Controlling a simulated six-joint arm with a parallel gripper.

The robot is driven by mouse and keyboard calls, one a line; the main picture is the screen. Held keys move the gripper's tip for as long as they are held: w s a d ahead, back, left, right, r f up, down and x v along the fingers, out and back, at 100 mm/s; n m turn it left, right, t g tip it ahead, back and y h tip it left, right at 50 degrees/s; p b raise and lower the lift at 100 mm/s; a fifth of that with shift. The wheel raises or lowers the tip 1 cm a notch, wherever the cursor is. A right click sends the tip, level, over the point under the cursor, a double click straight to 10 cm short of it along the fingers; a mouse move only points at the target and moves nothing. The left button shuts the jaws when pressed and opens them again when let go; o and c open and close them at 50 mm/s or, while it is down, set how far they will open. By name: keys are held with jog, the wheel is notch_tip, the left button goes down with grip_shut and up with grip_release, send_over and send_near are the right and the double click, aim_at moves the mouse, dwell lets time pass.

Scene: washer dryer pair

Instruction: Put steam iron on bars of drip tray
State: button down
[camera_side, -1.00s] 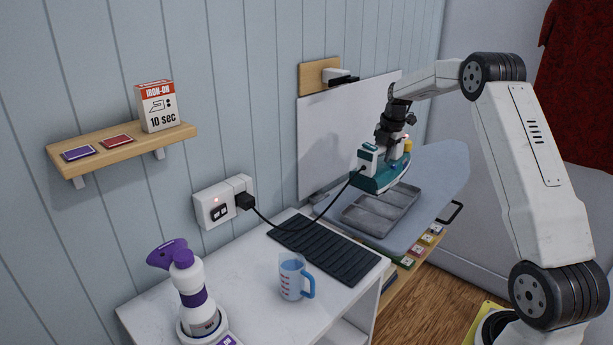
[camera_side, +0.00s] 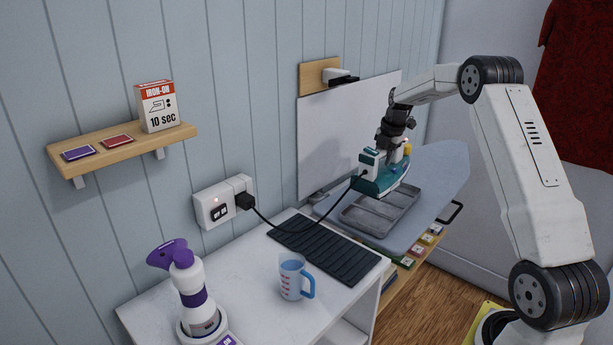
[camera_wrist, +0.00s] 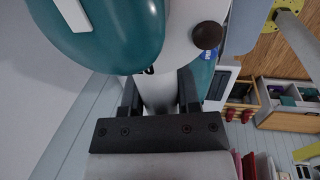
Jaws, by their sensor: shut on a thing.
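My gripper (camera_side: 393,150) is shut on the steam iron (camera_side: 376,185), which is teal and white. The iron hangs over the far left part of a grey metal tray with raised ribs, which looks like the drip tray (camera_side: 361,222). From the side I cannot tell whether the iron's sole touches it. In the wrist view my gripper (camera_wrist: 160,95) has its dark fingers around the pale handle, and the iron's teal body (camera_wrist: 105,35) fills the upper left. The tray is not seen in the wrist view.
The tray lies on a grey-blue ironing board (camera_side: 445,170). A cord runs from the wall socket (camera_side: 223,202) to the iron. A pale panel (camera_side: 340,140) stands behind.

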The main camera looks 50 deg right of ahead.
aim_at(383, 167)
jog(key=shift+f, duration=3.7)
jog(key=shift+c, duration=1.2)
grip_release()
jog(key=shift+s+f, duration=0.1)
jog(key=shift+f, duration=0.15)
jog(key=shift+s+r, duration=0.25)
jog(key=shift+r, duration=1.1)
jog(key=shift+s+r, duration=0.2)
jog(key=shift+r, duration=1.1)
jog(key=shift+s+r, duration=0.25)
jog(key=shift+r, duration=1.1)
